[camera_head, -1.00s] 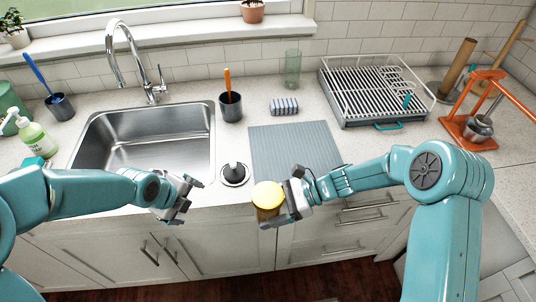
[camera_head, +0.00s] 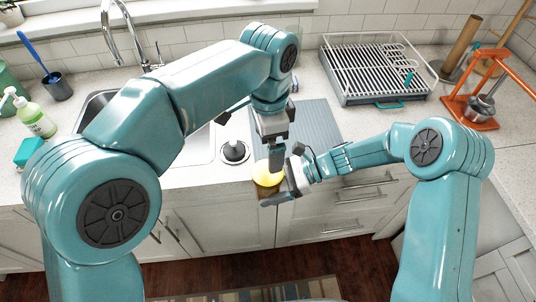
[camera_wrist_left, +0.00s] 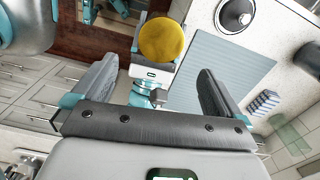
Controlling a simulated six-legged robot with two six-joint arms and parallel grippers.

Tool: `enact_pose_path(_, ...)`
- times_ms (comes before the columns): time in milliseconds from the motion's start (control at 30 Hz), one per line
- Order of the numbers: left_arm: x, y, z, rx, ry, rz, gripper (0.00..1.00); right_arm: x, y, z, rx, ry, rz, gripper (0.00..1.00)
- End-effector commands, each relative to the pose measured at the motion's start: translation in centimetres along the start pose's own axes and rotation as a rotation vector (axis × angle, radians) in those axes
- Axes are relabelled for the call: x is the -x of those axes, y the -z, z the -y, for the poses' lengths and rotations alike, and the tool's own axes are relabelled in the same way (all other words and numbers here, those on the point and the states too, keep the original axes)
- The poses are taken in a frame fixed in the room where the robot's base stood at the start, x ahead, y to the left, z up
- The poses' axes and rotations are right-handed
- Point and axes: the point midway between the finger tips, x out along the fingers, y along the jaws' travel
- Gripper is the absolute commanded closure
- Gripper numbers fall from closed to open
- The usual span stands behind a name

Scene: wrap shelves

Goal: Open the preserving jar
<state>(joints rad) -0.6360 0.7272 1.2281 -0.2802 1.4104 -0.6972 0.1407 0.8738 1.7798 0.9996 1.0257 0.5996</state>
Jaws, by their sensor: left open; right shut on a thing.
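The preserving jar with its round yellow lid (camera_head: 265,179) is in front of the counter edge, upright as far as I can see. My right gripper (camera_head: 284,191) is shut on its body from the right. My left gripper (camera_head: 276,158) is open and empty, pointing down just above the lid and partly covering it. In the left wrist view the yellow lid (camera_wrist_left: 161,40) shows beyond the two spread fingers of my left gripper (camera_wrist_left: 155,88). The lid appears in place on the jar. Most of the jar's body is hidden under the lid and by the right gripper.
A grey ribbed mat (camera_head: 315,130) lies on the counter behind the jar. A dish rack (camera_head: 375,70) and an orange frame (camera_head: 480,110) stand further right. My left arm hides much of the sink.

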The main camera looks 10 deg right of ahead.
Motion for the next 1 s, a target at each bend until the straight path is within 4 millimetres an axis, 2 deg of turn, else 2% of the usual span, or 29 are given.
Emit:
enact_pose_path(200, -4.7, -0.1, 0.0, 0.001, -0.004, 0.003, 0.00, 0.0, 0.0, 0.0, 0.000, 0.000, 0.001, 1.00)
enact_pose_path(400, -8.0, -0.1, 0.1, 0.000, -0.001, 0.001, 0.00, 0.0, -0.1, 0.0, 0.000, 0.000, 0.001, 1.00)
enact_pose_path(600, -9.5, -0.1, 0.1, 0.000, 0.000, -0.001, 0.00, 0.0, -0.1, 0.0, 0.000, 0.000, 0.001, 1.00)
enact_pose_path(867, -9.7, -0.1, 0.1, 0.000, 0.001, -0.001, 0.00, 0.0, 0.0, 0.0, 0.000, 0.000, 0.001, 1.00)
enact_pose_path(900, -9.7, -0.1, 0.1, 0.000, 0.001, -0.001, 0.06, 0.0, 0.0, 0.0, 0.000, 0.000, 0.001, 1.00)
enact_pose_path(967, -9.7, -0.1, 0.1, 0.000, 0.000, -0.001, 0.26, 0.0, 0.0, 0.0, 0.000, 0.000, 0.001, 1.00)
enact_pose_path(1000, -9.7, -0.1, 0.1, 0.000, 0.000, -0.001, 0.39, 0.0, 0.0, 0.0, 0.000, 0.001, 0.001, 1.00)
